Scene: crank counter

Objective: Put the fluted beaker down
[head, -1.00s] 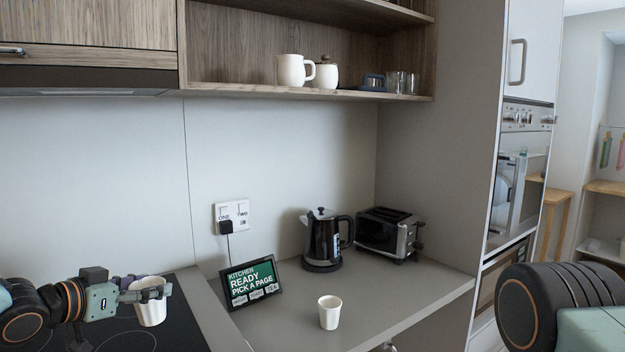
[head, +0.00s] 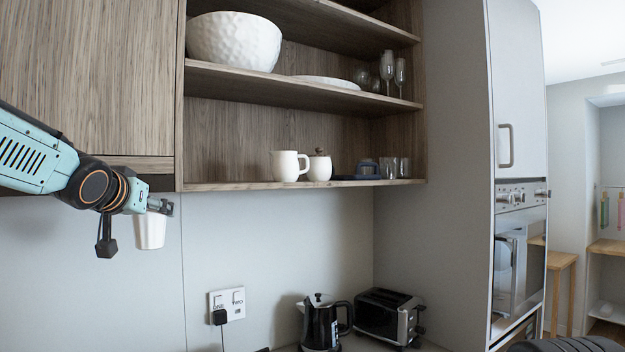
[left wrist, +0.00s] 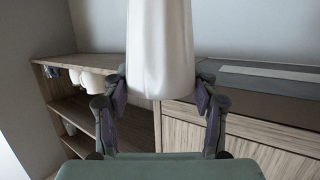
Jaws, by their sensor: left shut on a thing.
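The fluted beaker (head: 150,233), white and tapered, hangs upright in my left gripper (head: 160,207) at the left of the head view. It is in the air in front of the pale wall, below the level of the shelf bottom. In the left wrist view the beaker (left wrist: 160,45) fills the top middle, and the fingers of my left gripper (left wrist: 162,95) close on it from both sides. Its far end is cut off there. My right gripper is out of view.
The open wooden shelf (head: 235,186) holds a white mug (head: 286,166), a lidded white pot (head: 319,166) and small glasses (head: 390,168) on its lowest board. That board's left part is clear. A kettle (head: 320,325) and toaster (head: 388,316) stand below.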

